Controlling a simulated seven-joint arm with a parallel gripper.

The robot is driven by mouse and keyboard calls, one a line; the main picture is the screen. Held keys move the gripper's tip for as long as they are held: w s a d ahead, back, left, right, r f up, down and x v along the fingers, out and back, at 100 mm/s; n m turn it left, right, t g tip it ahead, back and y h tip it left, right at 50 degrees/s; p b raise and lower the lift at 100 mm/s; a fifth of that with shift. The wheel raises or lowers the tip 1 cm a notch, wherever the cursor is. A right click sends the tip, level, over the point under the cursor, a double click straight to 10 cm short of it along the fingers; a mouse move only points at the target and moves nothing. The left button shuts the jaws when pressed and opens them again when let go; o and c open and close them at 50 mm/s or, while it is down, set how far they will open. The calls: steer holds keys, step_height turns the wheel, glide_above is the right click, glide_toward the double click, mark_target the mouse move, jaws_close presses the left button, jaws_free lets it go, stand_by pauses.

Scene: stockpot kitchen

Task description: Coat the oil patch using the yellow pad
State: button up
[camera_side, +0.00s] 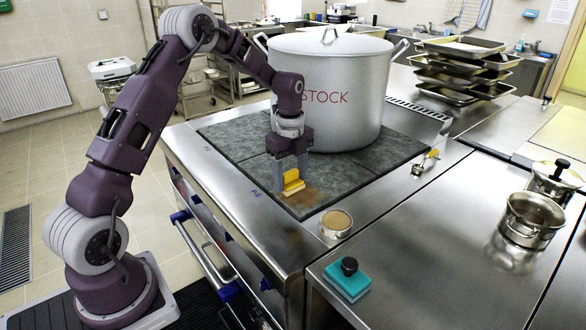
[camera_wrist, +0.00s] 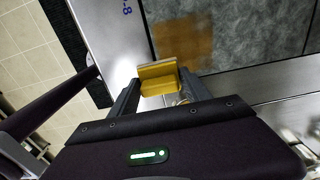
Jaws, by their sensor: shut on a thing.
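My gripper (camera_side: 289,165) is shut on the yellow pad (camera_side: 292,181), with a finger on either side of it. The pad has a pale lower layer and sits low over the front part of the dark stone cooktop. Whether it touches the surface I cannot tell. The brown oil patch (camera_side: 305,197) lies on the stone beside the pad, to its right and nearer the camera. In the wrist view the pad (camera_wrist: 158,80) is between the fingertips (camera_wrist: 160,88), and the oil patch (camera_wrist: 185,40) spreads just beyond it.
A large stockpot (camera_side: 335,95) stands behind on the cooktop (camera_side: 235,139). A small cup with tan contents (camera_side: 335,222) stands near the front corner. A turquoise block with a black knob (camera_side: 347,278) lies on the steel counter. Small pots (camera_side: 531,218) stand at the right.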

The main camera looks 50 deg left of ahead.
mark_target(282, 199)
steer(key=shift+f, duration=2.7)
steer(key=shift+w+f, duration=0.5)
steer(key=shift+w, duration=3.45)
steer(key=shift+w+r, duration=0.1)
steer(key=shift+w, duration=1.05)
steer(key=shift+w+r, duration=0.2)
steer(key=shift+w, duration=0.45)
steer(key=shift+s+a, duration=0.15)
steer(key=shift+a, duration=0.95)
steer(key=shift+s+f, duration=0.35)
steer(key=shift+s, duration=5.35)
steer(key=shift+w+a, duration=0.2)
steer(key=shift+a, duration=0.9)
steer(key=shift+w, duration=4.2)
steer(key=shift+w+r, duration=0.25)
steer(key=shift+w, duration=0.6)
steer(key=shift+w+r, duration=0.35)
steer(key=shift+w, duration=0.2)
step_height(282, 199, up, 7)
